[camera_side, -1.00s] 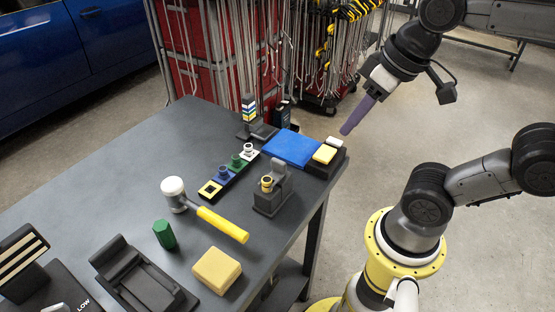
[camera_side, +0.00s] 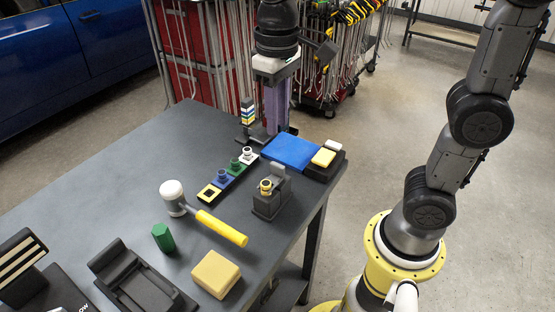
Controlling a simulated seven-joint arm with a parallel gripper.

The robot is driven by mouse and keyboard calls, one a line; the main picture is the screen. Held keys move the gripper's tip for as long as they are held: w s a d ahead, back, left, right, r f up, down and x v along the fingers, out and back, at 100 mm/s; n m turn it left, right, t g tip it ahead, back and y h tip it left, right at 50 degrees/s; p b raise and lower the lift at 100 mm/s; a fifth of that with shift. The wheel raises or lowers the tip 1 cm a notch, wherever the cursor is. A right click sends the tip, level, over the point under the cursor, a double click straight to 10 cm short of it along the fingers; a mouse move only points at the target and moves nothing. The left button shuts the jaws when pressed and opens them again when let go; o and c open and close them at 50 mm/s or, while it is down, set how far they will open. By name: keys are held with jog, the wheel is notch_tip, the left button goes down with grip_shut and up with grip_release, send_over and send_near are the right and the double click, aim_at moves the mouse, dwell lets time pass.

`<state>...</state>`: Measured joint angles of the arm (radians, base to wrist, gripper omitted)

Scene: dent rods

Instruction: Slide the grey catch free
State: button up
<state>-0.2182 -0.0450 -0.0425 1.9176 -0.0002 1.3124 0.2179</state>
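No part stands out clearly as the grey catch. Candidates are the dark grey base of the stand with the striped block (camera_side: 248,112) at the table's far end, and the dark grey holder with a brass ring (camera_side: 270,200) near the right edge. My gripper (camera_side: 276,132) points down at the far end of the table, just right of the striped block. Its purple fingers overlap the dark block that stands there and hide most of it. I cannot tell whether they touch it, or whether they are apart or closed.
A blue pad (camera_side: 291,151) and a black tray with a yellow block (camera_side: 323,157) lie right of my gripper.

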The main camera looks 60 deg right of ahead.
aim_at(277, 164)
notch_tip(277, 164, down, 11)
jog(key=shift+r, duration=0.1)
dwell(0.3)
grip_shut()
jog(key=shift+r, duration=0.1)
dwell(1.3)
